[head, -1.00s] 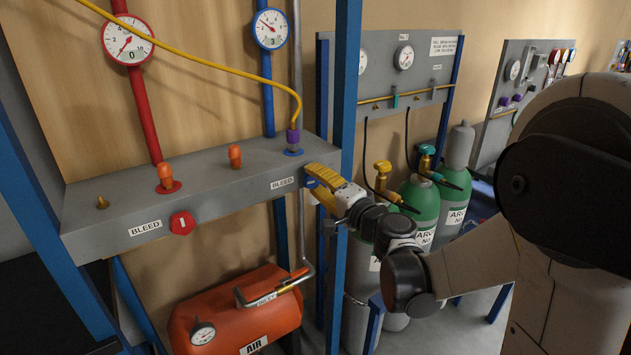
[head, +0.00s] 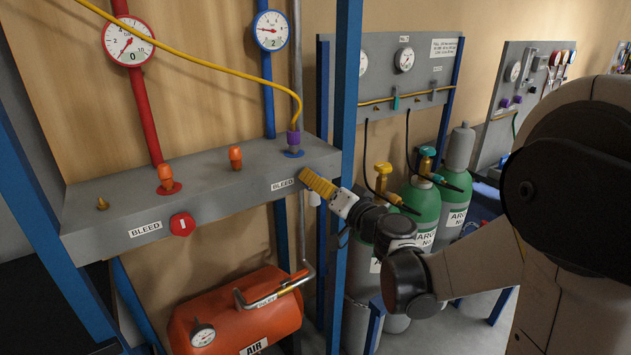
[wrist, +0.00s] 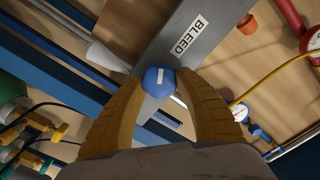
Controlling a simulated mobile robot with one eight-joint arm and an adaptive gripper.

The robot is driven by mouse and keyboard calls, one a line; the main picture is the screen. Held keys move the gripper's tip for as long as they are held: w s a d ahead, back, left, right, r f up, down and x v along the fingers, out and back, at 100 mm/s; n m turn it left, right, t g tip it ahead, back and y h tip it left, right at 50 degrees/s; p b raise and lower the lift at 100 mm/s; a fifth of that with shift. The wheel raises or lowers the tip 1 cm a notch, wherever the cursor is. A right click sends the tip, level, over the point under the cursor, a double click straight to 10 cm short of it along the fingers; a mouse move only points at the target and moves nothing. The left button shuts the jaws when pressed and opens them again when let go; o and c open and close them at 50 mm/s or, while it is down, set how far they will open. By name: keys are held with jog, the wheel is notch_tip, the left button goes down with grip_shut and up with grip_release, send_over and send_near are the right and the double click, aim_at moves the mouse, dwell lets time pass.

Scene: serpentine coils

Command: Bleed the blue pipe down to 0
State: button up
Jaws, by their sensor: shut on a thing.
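The blue pipe (head: 268,115) runs down the wall to the grey manifold (head: 235,192). Its blue-rimmed gauge (head: 271,31) has its needle pointing left, to the left of the dial's centre. My gripper (head: 304,176) is at the manifold's right end, beside the right BLEED label (head: 283,184). In the wrist view, a blue knob (wrist: 158,80) with a white mark sits between my fingertips (wrist: 160,84), which are shut on it. The knob is hidden by my fingers in the head view.
The red pipe (head: 146,110) has its own gauge (head: 128,42) and a red bleed knob (head: 182,224). A yellow hose (head: 200,61) crosses in front. A blue post (head: 346,100) stands close to my gripper. An orange air tank (head: 235,315) lies below; green cylinders (head: 418,200) stand right.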

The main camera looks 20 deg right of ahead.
dwell(0.4)
jog(key=o, duration=1.2)
jog(key=v, duration=1.2)
